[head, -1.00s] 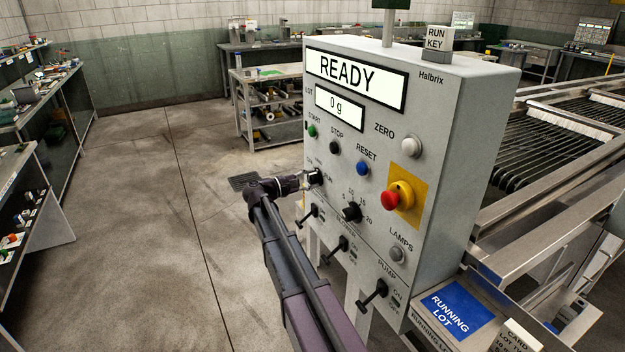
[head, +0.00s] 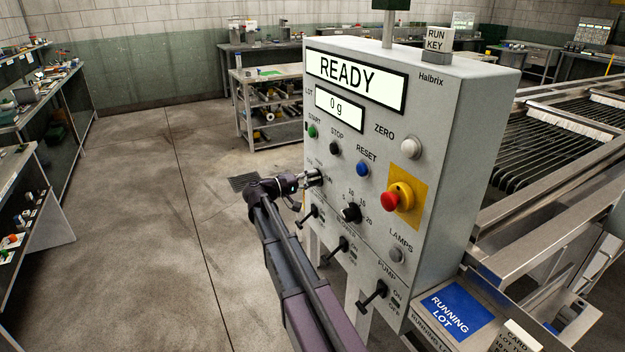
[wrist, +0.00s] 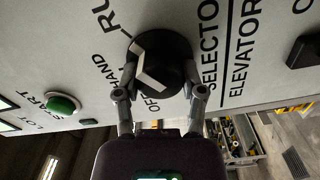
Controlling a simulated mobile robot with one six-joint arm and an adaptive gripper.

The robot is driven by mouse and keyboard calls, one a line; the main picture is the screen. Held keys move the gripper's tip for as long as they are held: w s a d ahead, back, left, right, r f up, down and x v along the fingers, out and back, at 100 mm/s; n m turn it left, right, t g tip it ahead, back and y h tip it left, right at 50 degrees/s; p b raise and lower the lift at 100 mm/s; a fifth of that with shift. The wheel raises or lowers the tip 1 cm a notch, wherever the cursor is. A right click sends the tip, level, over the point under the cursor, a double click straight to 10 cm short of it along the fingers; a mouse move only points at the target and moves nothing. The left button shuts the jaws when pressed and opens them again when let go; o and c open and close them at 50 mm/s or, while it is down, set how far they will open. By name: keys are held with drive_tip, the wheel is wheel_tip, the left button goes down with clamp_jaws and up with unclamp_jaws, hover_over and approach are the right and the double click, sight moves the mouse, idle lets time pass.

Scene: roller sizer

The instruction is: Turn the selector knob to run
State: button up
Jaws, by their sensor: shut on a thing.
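The selector knob (wrist: 165,65) is a round black knob with a pale raised edge on its left side in the wrist view. RUN, HAND and OFF are printed around its left and near sides, with SELECTOR to its right. Which mark it points at I cannot tell for sure. My gripper (wrist: 161,86) is shut on the knob, one finger on each side of it. In the head view my gripper (head: 313,178) is at the left edge of the panel and hides most of the knob.
The grey control cabinet (head: 450,130) reads READY. A green start button (wrist: 62,105) lies left of the knob in the wrist view. The red stop button (head: 391,201), a dial (head: 351,212) and black levers (head: 307,215) sit nearby. Open floor lies left of the cabinet.

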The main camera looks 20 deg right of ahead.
drive_tip(key=shift+m, duration=0.4)
drive_tip(key=o, duration=1.1)
drive_tip(key=shift+o, duration=0.2)
drive_tip(key=shift+a, duration=0.1)
drive_tip(key=a, duration=1.1)
drive_tip(key=shift+s+a, duration=0.2)
drive_tip(key=shift+a, duration=0.2)
